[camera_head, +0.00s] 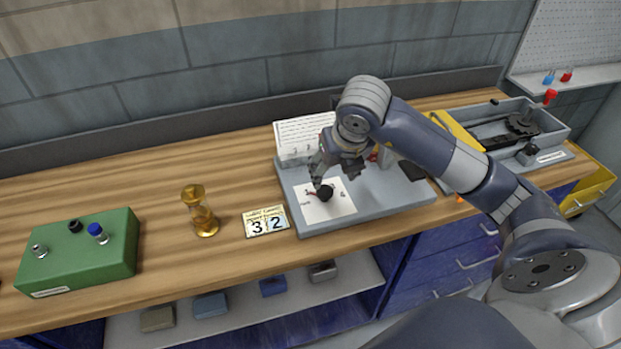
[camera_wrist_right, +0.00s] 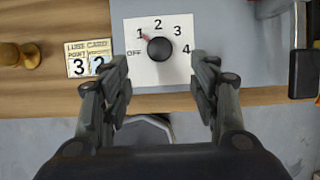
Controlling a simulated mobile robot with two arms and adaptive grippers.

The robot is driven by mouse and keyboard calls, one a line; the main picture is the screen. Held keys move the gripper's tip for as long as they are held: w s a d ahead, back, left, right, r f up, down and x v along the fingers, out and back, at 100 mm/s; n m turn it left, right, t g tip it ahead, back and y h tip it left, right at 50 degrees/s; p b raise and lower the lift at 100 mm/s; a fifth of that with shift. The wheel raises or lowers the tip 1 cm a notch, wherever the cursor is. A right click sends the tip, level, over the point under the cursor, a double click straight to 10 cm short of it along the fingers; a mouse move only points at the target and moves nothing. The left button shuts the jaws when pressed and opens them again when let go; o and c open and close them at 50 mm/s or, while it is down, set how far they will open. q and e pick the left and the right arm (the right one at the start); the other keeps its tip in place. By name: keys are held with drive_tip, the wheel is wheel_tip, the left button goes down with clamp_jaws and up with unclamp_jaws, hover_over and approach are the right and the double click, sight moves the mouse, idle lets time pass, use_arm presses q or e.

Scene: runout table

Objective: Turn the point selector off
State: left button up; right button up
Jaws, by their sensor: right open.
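The point selector is a round black knob (camera_wrist_right: 159,49) on a white dial plate (camera_wrist_right: 135,73) marked OFF, 1, 2, 3 and 4. Its red pointer points at 1 in the right wrist view. The knob (camera_head: 325,192) also shows in the head view, on the grey panel (camera_head: 395,195). My right gripper (camera_head: 338,180) is open above the panel, close to the knob. In the right wrist view the right gripper's fingers (camera_wrist_right: 163,75) stand apart, one on each side below the knob, with nothing between them. My left gripper is not in view.
A lube card (camera_head: 266,221) reading 3 and 2 lies left of the panel. A brass hourglass-shaped object (camera_head: 201,212) and a green box with knobs (camera_head: 80,252) stand further left. A grey tray unit (camera_head: 560,132) is at right. The wood between card and hourglass is clear.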

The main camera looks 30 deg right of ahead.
sight(325, 191)
drive_tip(key=p+x, duration=0.2)
drive_tip(key=x, duration=0.8)
drive_tip(key=shift+f, duration=0.3)
drive_tip(key=c, duration=1.1)
